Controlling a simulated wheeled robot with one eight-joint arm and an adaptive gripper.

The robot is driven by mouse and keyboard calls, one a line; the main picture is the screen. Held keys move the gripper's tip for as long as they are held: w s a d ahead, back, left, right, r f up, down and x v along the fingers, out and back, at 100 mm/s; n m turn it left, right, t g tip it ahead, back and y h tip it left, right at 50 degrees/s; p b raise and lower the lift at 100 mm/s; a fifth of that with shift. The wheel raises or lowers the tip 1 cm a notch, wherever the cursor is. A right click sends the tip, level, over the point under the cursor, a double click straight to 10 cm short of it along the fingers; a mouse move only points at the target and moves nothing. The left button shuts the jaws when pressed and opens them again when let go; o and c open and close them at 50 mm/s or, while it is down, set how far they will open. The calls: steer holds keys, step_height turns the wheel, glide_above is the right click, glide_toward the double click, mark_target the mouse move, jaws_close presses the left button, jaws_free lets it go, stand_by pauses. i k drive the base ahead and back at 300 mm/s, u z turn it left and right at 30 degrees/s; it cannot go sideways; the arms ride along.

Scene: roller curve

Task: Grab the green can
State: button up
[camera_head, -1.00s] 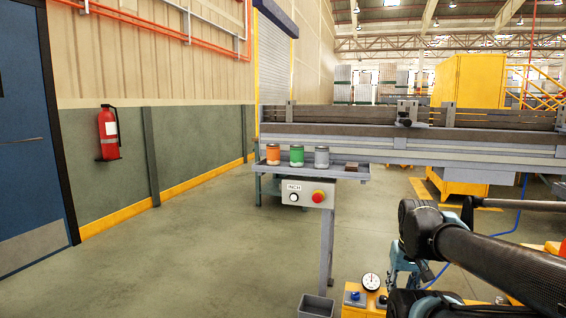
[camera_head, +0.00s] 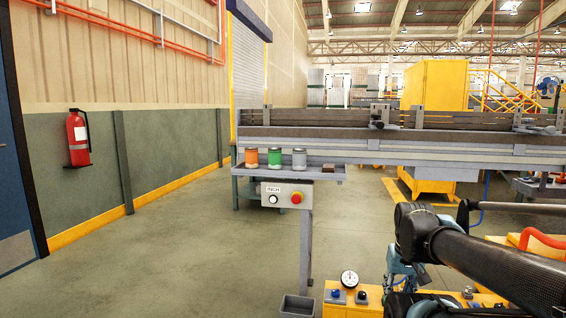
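A green can (camera_head: 275,158) stands upright on a narrow grey shelf (camera_head: 325,174) along the front of the roller machine. An orange can (camera_head: 251,158) stands just left of it and a silver-grey can (camera_head: 299,159) just right of it, with small gaps between. My black arm reaches in from the lower right, well apart from the cans. My gripper's fingers cannot be made out in this view.
A control box (camera_head: 286,194) with a red button hangs below the shelf on a post. A grey bin (camera_head: 297,305) stands at the post's foot. A yellow unit with a gauge (camera_head: 349,279) is at the bottom. A fire extinguisher (camera_head: 78,138) hangs on the left wall. Floor at left is clear.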

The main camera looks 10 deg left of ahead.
mark_target(275, 154)
steer(key=i, duration=0.85)
steer(key=u, duration=0.05)
